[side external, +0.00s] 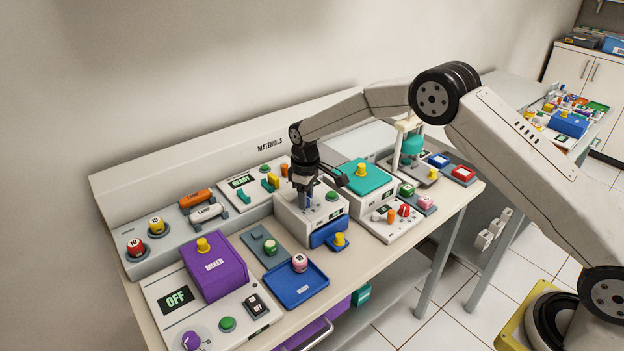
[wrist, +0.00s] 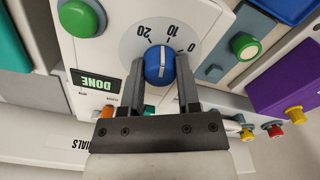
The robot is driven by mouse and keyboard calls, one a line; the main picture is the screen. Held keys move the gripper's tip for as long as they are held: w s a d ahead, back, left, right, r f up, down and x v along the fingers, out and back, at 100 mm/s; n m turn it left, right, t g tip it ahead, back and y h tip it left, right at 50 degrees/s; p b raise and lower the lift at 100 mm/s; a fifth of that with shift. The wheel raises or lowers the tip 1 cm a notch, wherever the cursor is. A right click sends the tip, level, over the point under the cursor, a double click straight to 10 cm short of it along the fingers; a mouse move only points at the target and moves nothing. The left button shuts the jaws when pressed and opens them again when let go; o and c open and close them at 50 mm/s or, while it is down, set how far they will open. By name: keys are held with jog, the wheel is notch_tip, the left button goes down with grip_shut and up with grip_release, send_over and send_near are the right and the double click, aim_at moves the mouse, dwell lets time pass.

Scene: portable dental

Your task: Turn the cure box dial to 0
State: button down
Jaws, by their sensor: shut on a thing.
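The cure box dial is a blue knob (wrist: 155,72) with a white pointer line, on a pale round plate marked 20, 10 and 0. In the wrist view the line tilts up and slightly right, roughly toward the 10. My gripper (wrist: 170,90) is shut on the knob, one finger on each side. In the side view my gripper (side external: 306,194) points down at the top of the white cure box (side external: 297,228) and mostly hides the dial. A display reading DONE (wrist: 97,83), upside down, and a green button (wrist: 80,17) are beside the dial in the wrist view.
A purple mixer (side external: 214,268) stands left of the cure box, with a blue tray (side external: 298,289) nearer the front. A teal-lidded box (side external: 362,178) stands close on its right. A blue drawer (side external: 327,233) sticks out in front. The space above is open.

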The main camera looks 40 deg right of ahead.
jog(key=m, duration=0.5)
jog(key=shift+s+m, duration=0.1)
jog(key=shift+m, duration=0.2)
jog(key=m, duration=0.5)
jog(key=shift+m, duration=0.4)
jog(key=shift+c, duration=1.6)
grip_release()
jog(key=shift+r, duration=0.1)
jog(key=shift+r, duration=3.8)
